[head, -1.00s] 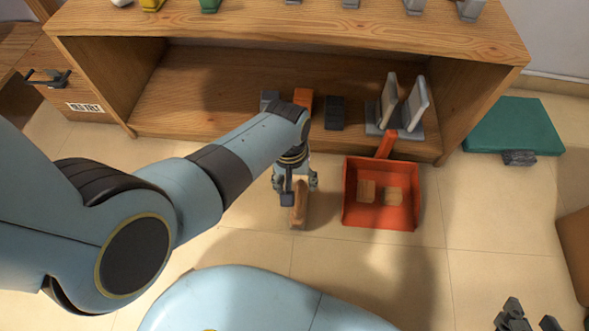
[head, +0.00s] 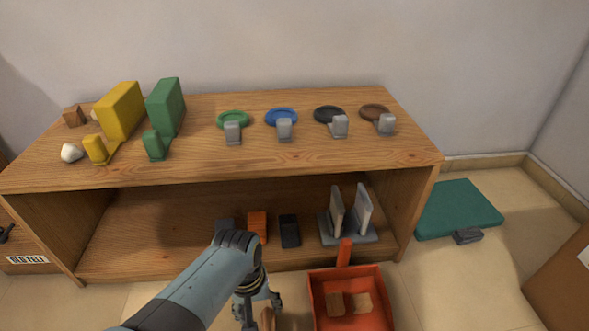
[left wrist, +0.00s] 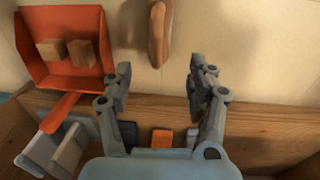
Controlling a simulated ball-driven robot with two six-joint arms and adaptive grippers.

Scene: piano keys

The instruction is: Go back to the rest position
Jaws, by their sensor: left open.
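My left gripper (head: 257,306) is low in the head view, in front of the wooden shelf. Its two fingers are spread apart with nothing between them in the left wrist view (left wrist: 158,82). A brown wooden piece (head: 267,320) lies on the floor close to the gripper, mostly cut off by the frame's lower edge. In the left wrist view this wooden piece (left wrist: 160,30) lies beyond the open fingertips, apart from them. My right gripper is outside both current views.
A red dustpan (head: 380,300) holding two wooden blocks is on the floor right of the gripper. The wooden shelf (head: 300,165) has several items on top and inside. A green mat (head: 458,208) lies at right. Bare floor shows between dustpan and mat.

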